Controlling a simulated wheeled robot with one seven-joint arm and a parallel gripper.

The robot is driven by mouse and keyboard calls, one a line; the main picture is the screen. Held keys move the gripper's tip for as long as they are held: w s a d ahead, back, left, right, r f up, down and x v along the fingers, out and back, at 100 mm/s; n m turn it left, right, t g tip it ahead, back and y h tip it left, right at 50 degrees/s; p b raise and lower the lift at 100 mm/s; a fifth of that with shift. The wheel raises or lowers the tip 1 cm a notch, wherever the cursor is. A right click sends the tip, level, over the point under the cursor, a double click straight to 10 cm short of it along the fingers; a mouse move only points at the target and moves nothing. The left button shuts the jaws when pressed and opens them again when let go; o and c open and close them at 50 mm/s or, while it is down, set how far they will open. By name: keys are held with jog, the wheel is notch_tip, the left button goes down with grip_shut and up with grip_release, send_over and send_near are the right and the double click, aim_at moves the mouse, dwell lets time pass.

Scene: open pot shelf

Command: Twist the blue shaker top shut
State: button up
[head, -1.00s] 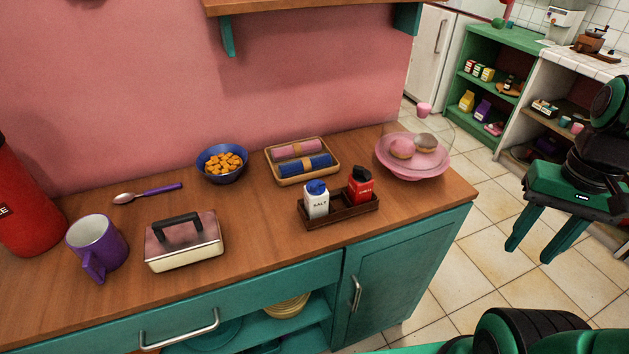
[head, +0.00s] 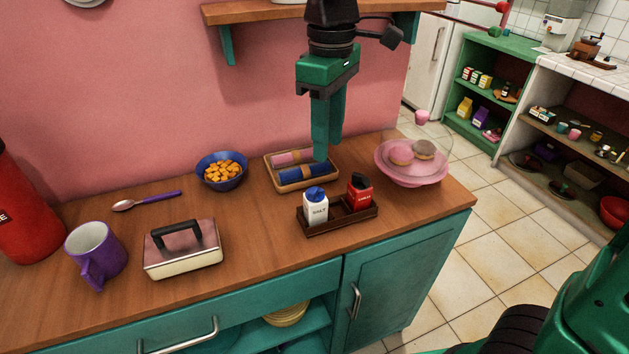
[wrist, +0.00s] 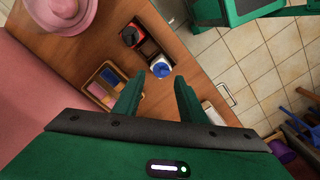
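The white salt shaker (head: 315,211) with its blue top (head: 315,193) stands upright in the left part of a dark wooden caddy (head: 340,222). The blue top (wrist: 161,70) shows from above in the wrist view. The head view is too coarse to tell how tightly the top sits. My gripper (head: 322,157) points down above the counter, with its tips higher than the blue top and apart from it. In the wrist view my gripper (wrist: 158,88) is open and empty, and the blue top appears just beyond the gap between its fingers.
A red shaker with a black top (head: 360,192) stands beside it in the caddy. A tray of rolled cloths (head: 303,184) lies behind, a pink covered dish (head: 412,174) to the right, a lidded butter dish (head: 183,250) to the left. A wall shelf (head: 290,12) hangs above.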

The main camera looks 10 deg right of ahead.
aim_at(316, 190)
jog(key=shift+n, duration=0.4)
jog(key=f, duration=0.3)
jog(key=a+f, duration=0.1)
jog(key=f, duration=0.3)
jog(key=a+f, duration=0.1)
jog(key=f, duration=0.2)
jog(key=shift+s+a+f, duration=0.1)
jog(key=shift+f, duration=0.15)
grip_shut()
